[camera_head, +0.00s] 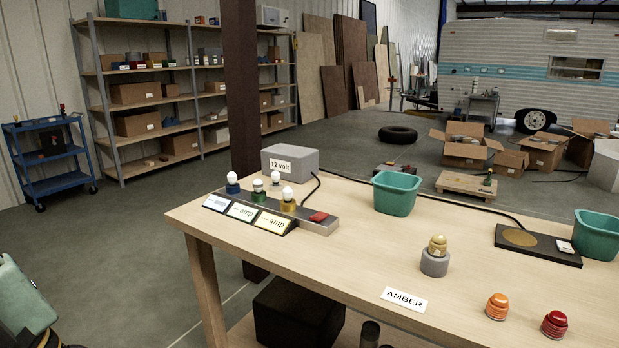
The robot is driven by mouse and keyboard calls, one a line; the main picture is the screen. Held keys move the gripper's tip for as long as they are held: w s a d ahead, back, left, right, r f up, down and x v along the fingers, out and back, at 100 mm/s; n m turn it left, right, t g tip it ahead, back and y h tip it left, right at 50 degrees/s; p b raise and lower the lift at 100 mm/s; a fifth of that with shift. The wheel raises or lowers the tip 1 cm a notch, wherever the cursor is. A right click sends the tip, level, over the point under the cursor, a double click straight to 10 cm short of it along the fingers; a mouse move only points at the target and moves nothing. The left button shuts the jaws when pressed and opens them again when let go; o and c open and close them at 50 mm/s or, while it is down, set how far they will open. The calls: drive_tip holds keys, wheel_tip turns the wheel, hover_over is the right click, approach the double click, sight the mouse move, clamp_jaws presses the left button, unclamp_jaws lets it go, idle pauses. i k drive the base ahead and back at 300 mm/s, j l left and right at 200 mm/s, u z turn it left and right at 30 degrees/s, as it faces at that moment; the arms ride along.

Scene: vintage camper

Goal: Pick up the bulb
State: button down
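Several small white bulbs stand upright in a row at the table's left end. One bulb (232,177) sits on a blue socket, one bulb (257,185) on a green socket, and one bulb (288,192) on a yellow socket. Another white bulb (275,177) shows just behind the row; its base is partly hidden. The sockets stand on a grey strip (318,225) with a red switch and amp labels in front. Which bulb is meant, I cannot tell.
A grey 12 volt box (290,161) stands behind the bulbs. An amber cap (437,245) rests on a grey cylinder (434,264) near an AMBER card (404,299). Orange (497,306) and red caps (554,323) and teal bins (397,195) stand rightward.

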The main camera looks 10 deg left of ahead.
sight(258, 184)
drive_tip(key=i+j, duration=0.35)
drive_tip(key=i+j+z, duration=0.1)
drive_tip(key=i+j, duration=0.25)
drive_tip(key=i, duration=0.25)
